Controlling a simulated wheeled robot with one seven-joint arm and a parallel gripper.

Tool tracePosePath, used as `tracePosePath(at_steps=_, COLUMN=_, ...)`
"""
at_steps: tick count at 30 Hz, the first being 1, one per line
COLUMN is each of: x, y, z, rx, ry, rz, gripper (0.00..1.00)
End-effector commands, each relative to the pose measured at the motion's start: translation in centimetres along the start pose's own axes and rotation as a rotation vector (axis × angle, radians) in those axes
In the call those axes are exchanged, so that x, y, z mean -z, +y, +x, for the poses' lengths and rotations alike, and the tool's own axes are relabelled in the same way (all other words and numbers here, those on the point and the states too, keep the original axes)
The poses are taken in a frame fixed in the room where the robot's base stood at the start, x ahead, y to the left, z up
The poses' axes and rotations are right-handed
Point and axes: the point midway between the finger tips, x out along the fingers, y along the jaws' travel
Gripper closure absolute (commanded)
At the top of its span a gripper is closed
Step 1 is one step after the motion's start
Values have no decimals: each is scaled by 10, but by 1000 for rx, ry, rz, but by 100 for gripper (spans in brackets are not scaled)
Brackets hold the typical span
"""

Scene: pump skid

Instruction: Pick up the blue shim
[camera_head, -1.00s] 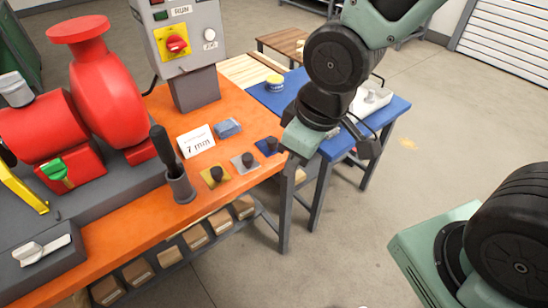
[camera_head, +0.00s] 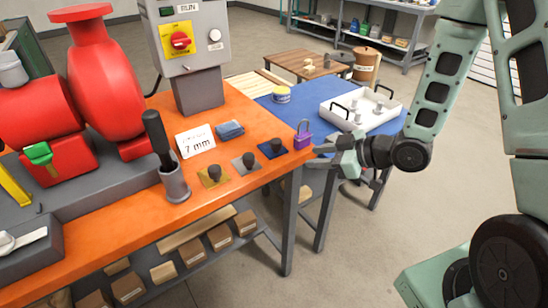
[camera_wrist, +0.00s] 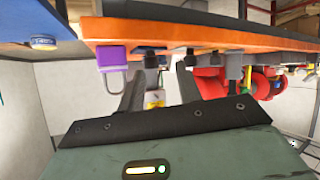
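The blue shim (camera_head: 267,151) is a small dark blue square plate with a black knob, lying near the right edge of the orange bench. It is the rightmost of three knobbed plates. My gripper (camera_head: 318,156) is just off the bench's right edge, to the right of the shim and apart from it. Its fingers point left toward the bench. In the wrist view, my gripper (camera_wrist: 160,88) has its two dark fingers spread, with no object seen held between them.
A purple padlock (camera_head: 302,141) stands at the bench edge, close to my fingertips; it also shows in the wrist view (camera_wrist: 112,54). A grey shim (camera_head: 245,163) and a yellow shim (camera_head: 213,177) lie left. A blue table (camera_head: 300,112) holds a white tray (camera_head: 345,124).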

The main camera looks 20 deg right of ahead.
Motion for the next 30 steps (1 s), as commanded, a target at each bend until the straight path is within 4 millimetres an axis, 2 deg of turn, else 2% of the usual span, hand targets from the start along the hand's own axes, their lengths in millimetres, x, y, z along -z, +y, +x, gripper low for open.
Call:
tracePosePath(at_steps=1, x=-20, y=2, z=-2, rx=-7, ry=69, rz=26, gripper=66)
tracePosePath(at_steps=4, x=-33, y=5, z=-15, rx=-20, ry=218, rz=59, gripper=66)
tracePosePath(at_steps=9, x=-44, y=9, z=-39, rx=-53, ry=407, rz=111, gripper=66)
tracePosePath(at_steps=14, x=-44, y=11, z=-49, rx=-69, ry=481, rz=130, gripper=66)
tracePosePath(at_steps=17, x=-37, y=11, z=-41, rx=-67, ry=490, rz=130, gripper=66)
tracePosePath(at_steps=30, x=4, y=20, z=37, rx=-67, ry=487, rz=130, gripper=66)
